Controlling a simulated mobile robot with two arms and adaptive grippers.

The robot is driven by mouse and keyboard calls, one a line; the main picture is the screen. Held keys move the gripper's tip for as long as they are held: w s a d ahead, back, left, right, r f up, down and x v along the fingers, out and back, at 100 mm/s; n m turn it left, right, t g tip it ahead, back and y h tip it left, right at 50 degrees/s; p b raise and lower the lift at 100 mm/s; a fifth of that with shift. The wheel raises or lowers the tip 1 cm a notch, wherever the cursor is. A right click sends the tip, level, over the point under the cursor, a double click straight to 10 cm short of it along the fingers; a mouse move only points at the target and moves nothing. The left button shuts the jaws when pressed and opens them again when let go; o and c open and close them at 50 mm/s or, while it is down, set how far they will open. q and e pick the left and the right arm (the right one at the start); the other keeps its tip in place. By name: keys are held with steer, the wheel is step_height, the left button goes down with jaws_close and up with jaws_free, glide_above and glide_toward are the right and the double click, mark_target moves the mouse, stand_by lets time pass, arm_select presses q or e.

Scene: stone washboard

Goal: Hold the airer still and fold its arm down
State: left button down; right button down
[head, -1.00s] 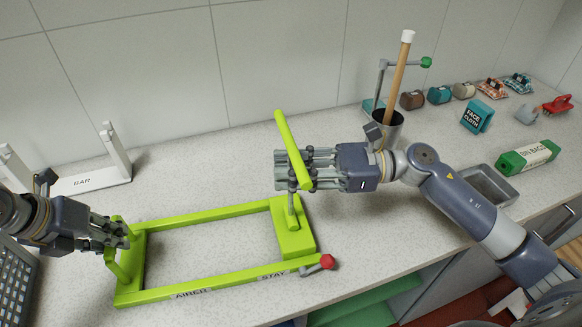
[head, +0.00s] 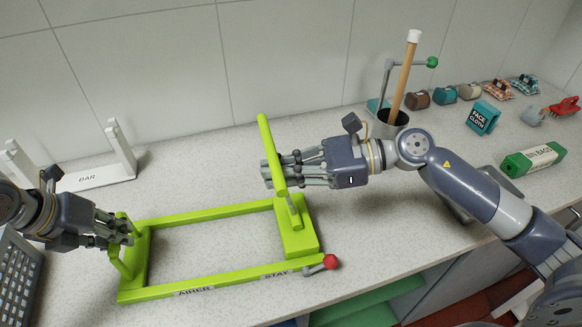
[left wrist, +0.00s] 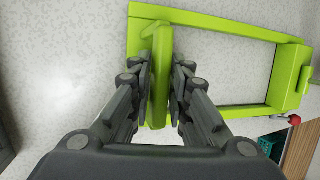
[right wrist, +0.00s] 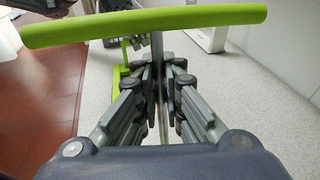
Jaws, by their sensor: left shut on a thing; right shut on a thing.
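The lime green airer frame (head: 215,213) lies on the counter, lettered AIRER and STAY along its near rail. My left gripper (head: 126,233) is shut on the upright handle at the airer's left end; the left wrist view shows this green handle (left wrist: 160,70) between the fingers. The airer's arm (head: 268,145) is a green bar on a grey post at the right end block, raised and leaning. My right gripper (head: 285,170) is shut on the arm; in the right wrist view the fingers close on its grey post (right wrist: 158,70) below the green bar (right wrist: 150,22). A red knob (head: 331,262) sits at the near right corner.
A white BAR stand (head: 95,178) is at the back left and a dark keyboard-like object (head: 15,275) at the front left. A pot with a wooden stick (head: 403,75) stands behind my right arm. Bin bags (head: 533,160) and cloths lie further right.

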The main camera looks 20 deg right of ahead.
arm_select(q)
steer(key=shift+s+f, duration=0.15)
steer(key=shift+f, duration=0.2)
steer(key=shift+a, duration=0.1)
arm_select(e)
steer(key=a+f+n+g+h, duration=0.1)
steer(key=a+f+h, duration=0.8)
steer(key=a, duration=0.1)
steer(key=shift+w+f+h, duration=0.4)
steer(key=shift+a, duration=0.1)
steer(key=c, duration=1.9)
jaws_free()
steer(key=shift+o, duration=0.7)
steer(key=shift+r, duration=0.1)
steer(key=v, duration=1.2)
